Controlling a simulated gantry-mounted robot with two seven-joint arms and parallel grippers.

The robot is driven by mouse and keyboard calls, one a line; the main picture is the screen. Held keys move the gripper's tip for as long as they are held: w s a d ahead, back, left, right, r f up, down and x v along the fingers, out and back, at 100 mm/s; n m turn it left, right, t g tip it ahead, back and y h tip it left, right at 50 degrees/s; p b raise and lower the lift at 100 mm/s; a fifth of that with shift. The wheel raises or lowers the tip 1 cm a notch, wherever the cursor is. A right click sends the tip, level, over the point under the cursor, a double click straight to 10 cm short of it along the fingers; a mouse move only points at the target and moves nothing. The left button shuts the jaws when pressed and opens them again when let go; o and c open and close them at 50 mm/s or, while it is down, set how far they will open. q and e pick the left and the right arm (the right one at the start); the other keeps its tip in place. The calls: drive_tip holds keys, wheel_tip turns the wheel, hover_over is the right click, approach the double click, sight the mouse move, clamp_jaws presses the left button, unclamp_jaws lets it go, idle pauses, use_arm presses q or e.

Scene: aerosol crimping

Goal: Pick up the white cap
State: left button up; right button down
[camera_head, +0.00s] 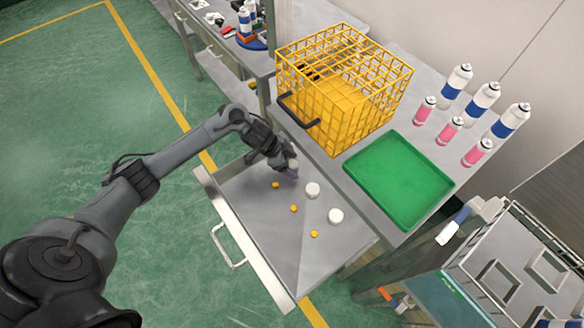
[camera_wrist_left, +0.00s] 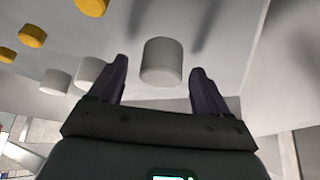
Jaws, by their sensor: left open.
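A white cap (camera_wrist_left: 161,62) stands between the two spread fingers of my left gripper (camera_wrist_left: 158,85) in the left wrist view, with a gap to each finger. In the head view my left gripper (camera_head: 290,172) is low over the open drawer, and this cap is hidden behind it. Two more white caps, a nearer one (camera_head: 312,190) and a farther one (camera_head: 335,216), stand in a row in the drawer. They also show left of the fingers in the wrist view. My right gripper is not in view.
Small yellow caps (camera_head: 294,208) lie in the metal drawer (camera_head: 262,225) beside the white ones. Above it the bench carries a yellow wire basket (camera_head: 340,85), a green tray (camera_head: 400,180) and several spray cans (camera_head: 482,102). The bench edge is close to my left gripper.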

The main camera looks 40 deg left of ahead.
use_arm(q)
drive_tip(key=shift+w+d+f, duration=0.15)
drive_tip(key=shift+w+f, duration=0.05)
drive_tip(key=shift+f, duration=0.15)
drive_tip(key=c, duration=1.1)
drive_tip(key=shift+s+r, duration=0.1)
drive_tip(key=shift+r, duration=0.05)
